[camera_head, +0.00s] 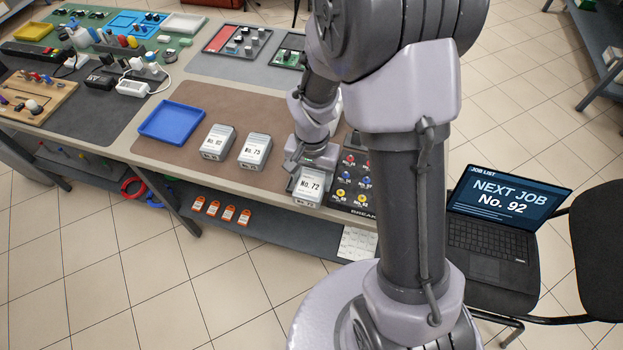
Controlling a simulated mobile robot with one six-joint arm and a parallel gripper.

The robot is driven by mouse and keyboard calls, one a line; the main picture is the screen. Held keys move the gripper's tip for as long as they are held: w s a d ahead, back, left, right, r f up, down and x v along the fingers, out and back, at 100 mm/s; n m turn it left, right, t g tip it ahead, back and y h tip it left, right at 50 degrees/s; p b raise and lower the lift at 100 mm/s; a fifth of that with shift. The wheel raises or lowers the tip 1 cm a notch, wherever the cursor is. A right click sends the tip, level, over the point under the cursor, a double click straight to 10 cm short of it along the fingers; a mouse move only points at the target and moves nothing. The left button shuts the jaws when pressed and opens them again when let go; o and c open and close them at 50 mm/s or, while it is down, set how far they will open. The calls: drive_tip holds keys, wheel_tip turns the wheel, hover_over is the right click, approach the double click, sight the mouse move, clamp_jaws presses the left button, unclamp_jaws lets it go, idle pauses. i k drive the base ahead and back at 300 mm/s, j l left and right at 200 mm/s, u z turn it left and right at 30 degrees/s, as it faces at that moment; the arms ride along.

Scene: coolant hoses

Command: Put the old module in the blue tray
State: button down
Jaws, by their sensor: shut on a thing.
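My gripper (316,163) is shut on the white-and-grey module marked No. 72 (308,187), near the front edge of the bench. The fingers are partly hidden by my wrist, and I cannot tell whether the module touches the surface below. The blue tray (171,122) lies empty on the brown mat, to the left of my gripper. Two similar modules stand between them: one marked No. 75 (255,151) and one with a small label that is hard to read (218,142). Which module is the old one is not marked.
A dark breaker panel (354,180) with coloured knobs is just right of the held module. A laptop (503,225) on a chair reads "NEXT JOB No. 92". Orange tags (213,208) lie on the lower shelf. The brown mat (207,103) is bare behind the modules.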

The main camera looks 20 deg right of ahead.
sight(173, 123)
drive_tip(key=i+j+z, duration=0.1)
drive_tip(key=j, duration=0.3)
drive_tip(key=i+j+z, duration=0.1)
drive_tip(key=j, duration=0.35)
drive_tip(key=i+j+z, duration=0.1)
drive_tip(key=j, duration=0.25)
drive_tip(key=i+j, duration=0.3)
drive_tip(key=i+j+z, duration=0.15)
drive_tip(key=j, duration=0.25)
drive_tip(key=i+j, duration=0.25)
drive_tip(key=i+j+z, duration=0.15)
drive_tip(key=j, duration=0.35)
